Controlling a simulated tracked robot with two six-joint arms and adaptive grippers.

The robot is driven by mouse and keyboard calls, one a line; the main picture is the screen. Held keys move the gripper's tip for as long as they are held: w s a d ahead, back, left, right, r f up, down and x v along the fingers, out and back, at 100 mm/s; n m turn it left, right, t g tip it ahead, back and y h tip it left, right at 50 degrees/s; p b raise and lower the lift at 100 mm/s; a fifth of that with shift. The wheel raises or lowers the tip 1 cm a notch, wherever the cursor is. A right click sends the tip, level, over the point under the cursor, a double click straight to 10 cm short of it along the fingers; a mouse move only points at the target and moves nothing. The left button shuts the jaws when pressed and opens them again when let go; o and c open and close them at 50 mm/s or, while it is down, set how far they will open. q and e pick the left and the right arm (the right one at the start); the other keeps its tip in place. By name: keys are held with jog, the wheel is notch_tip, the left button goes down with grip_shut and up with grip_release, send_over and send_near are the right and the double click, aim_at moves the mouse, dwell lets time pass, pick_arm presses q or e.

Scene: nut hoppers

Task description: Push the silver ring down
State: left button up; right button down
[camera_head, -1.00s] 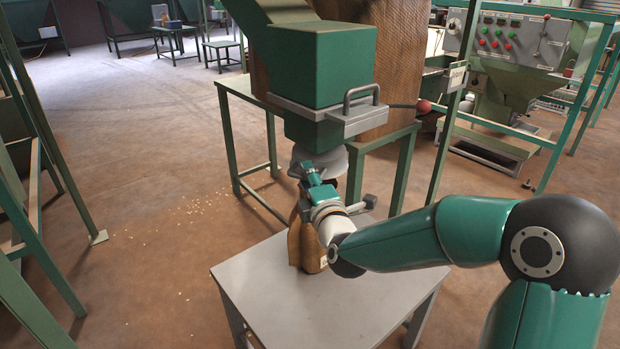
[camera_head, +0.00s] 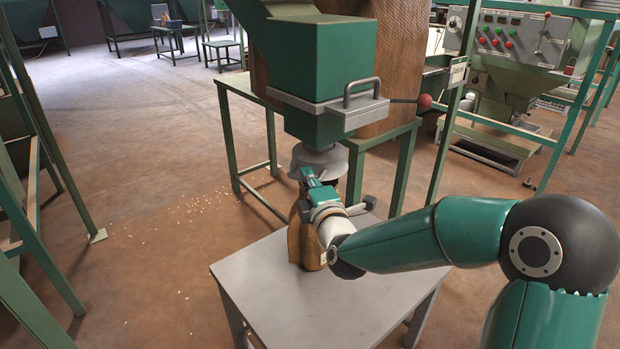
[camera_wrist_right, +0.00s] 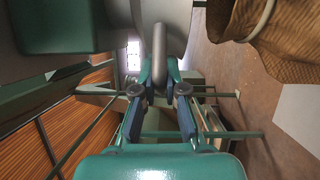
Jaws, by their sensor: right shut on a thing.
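The silver ring (camera_head: 318,158) sits around the outlet below the green hopper (camera_head: 315,65), in the middle of the head view. The ring's far side is hidden. My left gripper is not in view.
A brown sack (camera_head: 297,238) stands on the grey table (camera_head: 255,285) below the outlet, partly behind my right wrist. A grey slide with a handle (camera_head: 362,90) and a red-knobbed lever (camera_head: 424,101) are above. Green frame legs stand behind the table.

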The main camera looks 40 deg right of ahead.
notch_tip(320, 180, down, 7)
jog(key=b, duration=0.4)
jog(key=shift+r, duration=0.2)
jog(key=shift+a+f, duration=0.1)
jog(key=c, duration=1.2)
grip_release()
jog(key=v, duration=0.7)
jog(key=shift+s, duration=0.2)
